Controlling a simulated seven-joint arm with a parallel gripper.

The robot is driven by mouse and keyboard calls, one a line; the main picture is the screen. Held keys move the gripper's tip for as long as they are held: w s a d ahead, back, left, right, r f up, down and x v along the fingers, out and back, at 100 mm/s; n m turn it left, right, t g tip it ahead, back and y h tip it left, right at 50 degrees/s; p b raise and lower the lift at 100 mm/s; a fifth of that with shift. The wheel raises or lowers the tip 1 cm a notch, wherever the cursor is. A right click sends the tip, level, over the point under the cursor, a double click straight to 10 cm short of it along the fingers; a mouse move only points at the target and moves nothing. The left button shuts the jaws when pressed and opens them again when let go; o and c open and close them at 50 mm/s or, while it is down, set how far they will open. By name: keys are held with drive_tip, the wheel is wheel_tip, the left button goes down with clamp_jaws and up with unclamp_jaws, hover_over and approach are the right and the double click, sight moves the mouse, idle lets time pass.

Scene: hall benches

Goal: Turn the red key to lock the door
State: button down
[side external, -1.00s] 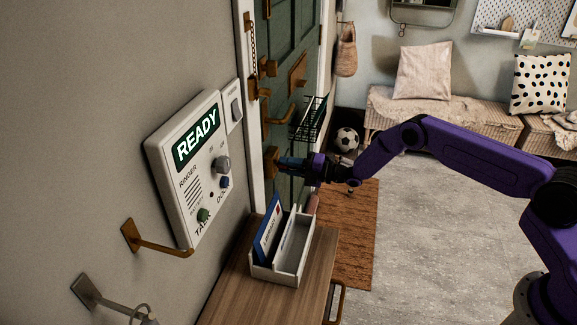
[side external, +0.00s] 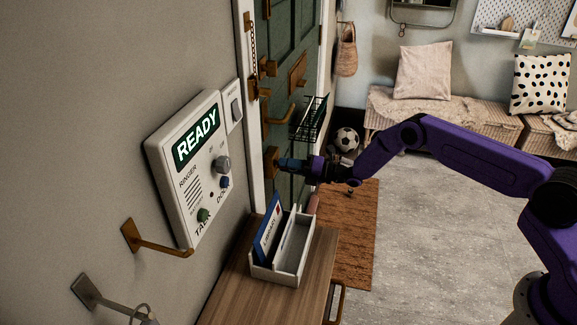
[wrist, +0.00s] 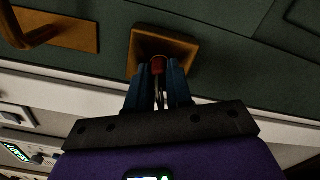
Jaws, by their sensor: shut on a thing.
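The red key (wrist: 158,66) shows in the wrist view between my fingertips, in front of a square brass lock plate on the green door. My gripper (wrist: 158,80) is shut on the key, with its blue fingers close to the plate. In the side view my gripper (side external: 284,164) reaches the brass lock plate (side external: 271,160) low on the green door (side external: 283,133); the key is hidden there. The door looks closed in its frame. How far the key sits in the lock is hidden by the fingers.
A brass lever handle (side external: 280,116) and wire basket (side external: 310,118) are on the door above my gripper. A wall intercom (side external: 187,165) reads READY. A white letter tray (side external: 277,274) stands on a wooden cabinet below. The floor at right (side external: 430,230) is clear.

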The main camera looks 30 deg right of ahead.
drive_tip(key=shift+n, duration=0.5)
drive_tip(key=shift+n, duration=1.5)
drive_tip(key=shift+f+n, duration=0.1)
drive_tip(key=shift+n, duration=2.9)
